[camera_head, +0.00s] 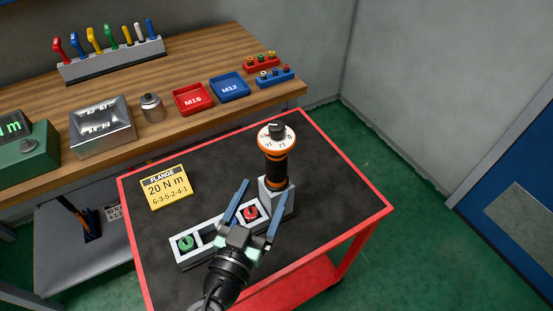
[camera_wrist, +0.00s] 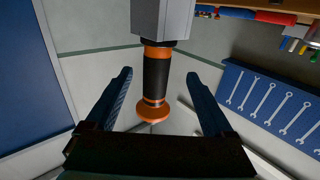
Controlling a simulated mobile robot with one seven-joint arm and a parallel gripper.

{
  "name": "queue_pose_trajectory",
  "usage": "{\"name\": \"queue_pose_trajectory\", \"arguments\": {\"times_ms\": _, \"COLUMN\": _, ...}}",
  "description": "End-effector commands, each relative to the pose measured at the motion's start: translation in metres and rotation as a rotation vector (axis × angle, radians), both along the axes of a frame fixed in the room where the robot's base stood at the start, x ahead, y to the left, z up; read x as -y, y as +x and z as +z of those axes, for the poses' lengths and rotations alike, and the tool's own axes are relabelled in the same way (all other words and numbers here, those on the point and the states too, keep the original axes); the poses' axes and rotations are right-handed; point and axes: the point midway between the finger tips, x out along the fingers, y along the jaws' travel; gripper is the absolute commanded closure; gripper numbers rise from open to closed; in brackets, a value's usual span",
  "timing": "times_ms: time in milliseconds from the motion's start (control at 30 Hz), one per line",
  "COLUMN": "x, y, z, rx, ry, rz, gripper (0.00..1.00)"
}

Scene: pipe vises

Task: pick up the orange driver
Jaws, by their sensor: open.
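The orange driver (camera_head: 276,168) has a black grip, orange bands and a white dial on top. It stands upright in a grey holder (camera_head: 281,202) on the cart's dark top. In the wrist view the driver (camera_wrist: 156,80) appears upside down, with the holder (camera_wrist: 163,18) at the upper edge. My gripper (camera_head: 262,188) is open and empty, low over the cart and in front of the driver. In the wrist view my gripper's fingers (camera_wrist: 158,73) appear on either side of the driver. I cannot tell how deep between them it is; no contact shows.
A yellow torque card (camera_head: 166,187) lies at the cart's left. A wooden bench (camera_head: 215,60) behind holds red and blue trays and a row of coloured-handled tools. The cart's right side is clear.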

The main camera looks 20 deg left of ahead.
Motion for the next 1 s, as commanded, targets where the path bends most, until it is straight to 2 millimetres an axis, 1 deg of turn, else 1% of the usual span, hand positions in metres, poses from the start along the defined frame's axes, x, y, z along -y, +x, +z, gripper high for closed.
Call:
{"name": "queue_pose_trajectory", "arguments": {"times_ms": 33, "x": -0.001, "y": 0.008, "z": 0.003, "rx": 0.001, "ry": 0.000, "rz": 0.000, "gripper": 0.13}}
{"name": "queue_pose_trajectory", "arguments": {"times_ms": 100, "x": -0.001, "y": 0.014, "z": 0.002, "rx": 0.000, "ry": 0.001, "rz": -0.001, "gripper": 0.13}}
{"name": "queue_pose_trajectory", "arguments": {"times_ms": 267, "x": 0.000, "y": 0.022, "z": 0.001, "rx": 0.000, "ry": 0.000, "rz": -0.001, "gripper": 0.13}}
{"name": "queue_pose_trajectory", "arguments": {"times_ms": 333, "x": 0.000, "y": 0.029, "z": 0.001, "rx": 0.000, "ry": 0.001, "rz": -0.001, "gripper": 0.13}}
{"name": "queue_pose_trajectory", "arguments": {"times_ms": 500, "x": 0.003, "y": 0.052, "z": 0.000, "rx": 0.000, "ry": 0.000, "rz": -0.002, "gripper": 0.13}}
{"name": "queue_pose_trajectory", "arguments": {"times_ms": 633, "x": 0.002, "y": 0.066, "z": -0.002, "rx": 0.000, "ry": 0.001, "rz": -0.002, "gripper": 0.13}}
{"name": "queue_pose_trajectory", "arguments": {"times_ms": 733, "x": 0.001, "y": 0.071, "z": -0.003, "rx": 0.000, "ry": 0.000, "rz": -0.001, "gripper": 0.13}}
{"name": "queue_pose_trajectory", "arguments": {"times_ms": 967, "x": 0.001, "y": 0.071, "z": -0.004, "rx": -0.001, "ry": 0.001, "rz": -0.001, "gripper": 0.13}}
{"name": "queue_pose_trajectory", "arguments": {"times_ms": 1000, "x": 0.001, "y": 0.071, "z": -0.004, "rx": -0.001, "ry": 0.001, "rz": -0.001, "gripper": 0.20}}
